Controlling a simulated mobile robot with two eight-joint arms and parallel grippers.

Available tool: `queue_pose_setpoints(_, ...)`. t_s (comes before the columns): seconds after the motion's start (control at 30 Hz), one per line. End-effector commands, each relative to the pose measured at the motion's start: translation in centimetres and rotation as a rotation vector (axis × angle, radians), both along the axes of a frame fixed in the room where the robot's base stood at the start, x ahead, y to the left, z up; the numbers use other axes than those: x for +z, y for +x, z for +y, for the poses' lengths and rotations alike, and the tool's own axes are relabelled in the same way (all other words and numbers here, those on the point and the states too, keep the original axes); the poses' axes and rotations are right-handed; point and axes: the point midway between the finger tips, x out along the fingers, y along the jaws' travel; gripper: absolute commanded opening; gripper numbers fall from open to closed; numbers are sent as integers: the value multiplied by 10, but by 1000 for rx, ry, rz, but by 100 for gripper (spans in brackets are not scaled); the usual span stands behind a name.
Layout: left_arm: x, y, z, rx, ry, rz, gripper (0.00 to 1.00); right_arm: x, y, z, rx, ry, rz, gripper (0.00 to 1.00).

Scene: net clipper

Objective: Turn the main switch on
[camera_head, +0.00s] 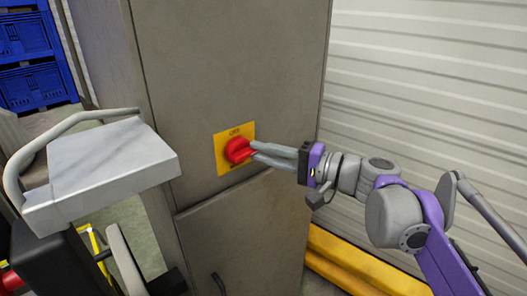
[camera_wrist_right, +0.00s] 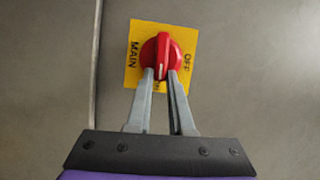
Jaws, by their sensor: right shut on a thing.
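The main switch is a red rotary knob (camera_head: 236,150) on a yellow plate (camera_head: 221,162) fixed to the grey cabinet. In the right wrist view, the red knob (camera_wrist_right: 162,48) has a white mark pointing down between my fingers, toward partly hidden lettering on the yellow plate (camera_wrist_right: 134,75). "MAIN" reads on the left side and "OFF" on the right there. In the head view "OFF" is at the top. My right gripper (camera_head: 252,149) reaches in from the right and is shut on the knob's handle, one finger on each side. My left gripper is not in view.
The grey cabinet (camera_head: 230,60) has a lower door with a dark handle (camera_head: 218,283). Blue crates (camera_head: 30,85) stand at the back left. A yellow barrier (camera_head: 345,262) runs along the corrugated wall (camera_head: 430,80).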

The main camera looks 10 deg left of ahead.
Motion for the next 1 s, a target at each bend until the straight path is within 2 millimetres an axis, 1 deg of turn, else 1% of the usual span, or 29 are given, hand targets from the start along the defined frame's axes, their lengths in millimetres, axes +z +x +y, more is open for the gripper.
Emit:
queue_pose_setpoints(0.27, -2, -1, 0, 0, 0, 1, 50, -2, 0, 0, 0, 42, 53, 0)
queue_pose_setpoints(0.7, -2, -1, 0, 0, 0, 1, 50, -2, 0, 0, 0, 46, 59, 0)
queue_pose_setpoints(0.73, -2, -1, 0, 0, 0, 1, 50, -2, 0, 0, 0, 46, 59, 24)
queue_pose_setpoints(0.8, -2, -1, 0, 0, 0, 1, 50, -2, 0, 0, 0, 46, 58, 36)
queue_pose_setpoints(0.87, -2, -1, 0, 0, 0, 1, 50, -2, 0, 0, 0, 45, 58, 47)
queue_pose_setpoints(0.9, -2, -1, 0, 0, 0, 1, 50, -2, 0, 0, 0, 45, 58, 50)
queue_pose_setpoints(1.0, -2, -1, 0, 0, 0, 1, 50, -2, 0, 0, 0, 45, 58, 50)
